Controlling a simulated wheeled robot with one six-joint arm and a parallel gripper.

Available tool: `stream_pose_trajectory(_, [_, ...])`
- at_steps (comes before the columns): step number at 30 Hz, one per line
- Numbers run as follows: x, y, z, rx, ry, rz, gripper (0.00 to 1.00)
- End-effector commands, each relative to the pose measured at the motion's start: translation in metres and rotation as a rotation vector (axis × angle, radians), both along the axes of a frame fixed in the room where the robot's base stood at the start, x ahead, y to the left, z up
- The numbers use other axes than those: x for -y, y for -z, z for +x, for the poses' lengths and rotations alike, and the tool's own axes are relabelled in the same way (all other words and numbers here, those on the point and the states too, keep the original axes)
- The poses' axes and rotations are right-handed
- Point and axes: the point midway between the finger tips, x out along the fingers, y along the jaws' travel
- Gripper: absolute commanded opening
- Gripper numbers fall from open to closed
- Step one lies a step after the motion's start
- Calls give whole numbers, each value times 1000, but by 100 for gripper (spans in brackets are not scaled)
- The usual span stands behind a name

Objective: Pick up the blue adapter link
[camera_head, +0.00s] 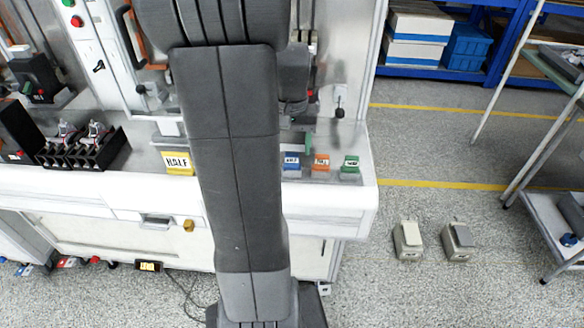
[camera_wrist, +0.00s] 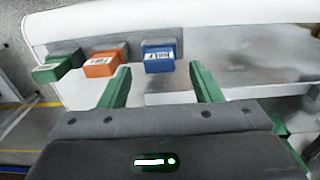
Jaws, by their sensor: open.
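The blue adapter link (camera_head: 291,168) is a small blue block with a white label, on the bench near its front edge, just right of my arm in the head view. In the wrist view the blue adapter link (camera_wrist: 158,62) sits at the top middle, backed by a grey block. My gripper (camera_wrist: 160,70) is open, its two green fingers spread left and right of the blue link's line. I see no contact, and the space between the fingers looks empty. In the head view my arm hides most of the gripper.
An orange link (camera_head: 320,166) and a green link (camera_head: 350,167) stand in a row right of the blue one. A yellow HALF block (camera_head: 178,163) is to the left. Black holders (camera_head: 95,150) stand further left. The panel wall rises behind. Bare bench lies right of the blue link in the wrist view.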

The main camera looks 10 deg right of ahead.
Motion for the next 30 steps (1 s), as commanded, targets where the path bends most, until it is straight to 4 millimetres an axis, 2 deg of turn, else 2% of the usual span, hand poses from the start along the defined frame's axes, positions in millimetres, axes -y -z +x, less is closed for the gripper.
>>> stream_pose_trajectory(6, [1, 31, -1, -5, 0, 0, 58])
stream_pose_trajectory(15, [1, 37, 0, -1, 0, 0, 58])
stream_pose_trajectory(24, [1, 36, 0, -1, 0, 0, 0])
stream_pose_trajectory(30, [1, 36, 0, -1, 0, 0, 0])
